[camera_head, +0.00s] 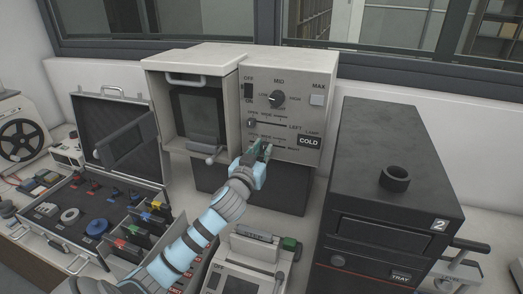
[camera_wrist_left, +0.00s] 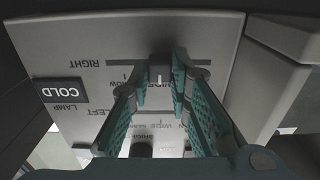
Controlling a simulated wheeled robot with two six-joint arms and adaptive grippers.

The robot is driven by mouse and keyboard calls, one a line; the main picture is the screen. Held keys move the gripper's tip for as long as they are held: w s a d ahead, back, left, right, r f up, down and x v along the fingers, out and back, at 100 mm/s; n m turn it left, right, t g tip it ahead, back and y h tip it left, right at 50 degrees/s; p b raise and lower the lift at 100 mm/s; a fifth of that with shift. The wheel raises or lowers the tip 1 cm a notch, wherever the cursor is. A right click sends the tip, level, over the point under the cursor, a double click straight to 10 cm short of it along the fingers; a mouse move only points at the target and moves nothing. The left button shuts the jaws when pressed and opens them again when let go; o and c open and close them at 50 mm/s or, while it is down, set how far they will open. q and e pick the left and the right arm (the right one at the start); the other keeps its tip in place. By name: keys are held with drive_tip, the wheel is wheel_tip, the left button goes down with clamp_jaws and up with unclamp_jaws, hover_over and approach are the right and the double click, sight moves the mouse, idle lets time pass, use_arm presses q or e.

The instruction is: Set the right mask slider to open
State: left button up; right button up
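The right mask slider is on the lower row of the light-grey control panel (camera_head: 318,96). In the head view my left gripper (camera_head: 264,150) covers its knob. In the left wrist view, which shows the panel upside down, the dark slider knob (camera_wrist_left: 160,68) with a white mark stands between the fingertips of my left gripper (camera_wrist_left: 161,80). It is close to the word that looks like WIDE. The fingertips are about a knob's width apart; whether they press on it I cannot tell. The left mask slider knob (camera_head: 251,123) is at the left end of the row above. My right gripper is not in view.
A black machine (camera_head: 390,160) marked 2 stands close on the right. An open case (camera_head: 114,105) lies left, and a small device (camera_head: 258,247) stands in front.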

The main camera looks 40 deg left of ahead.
use_arm(q)
clamp_jaws()
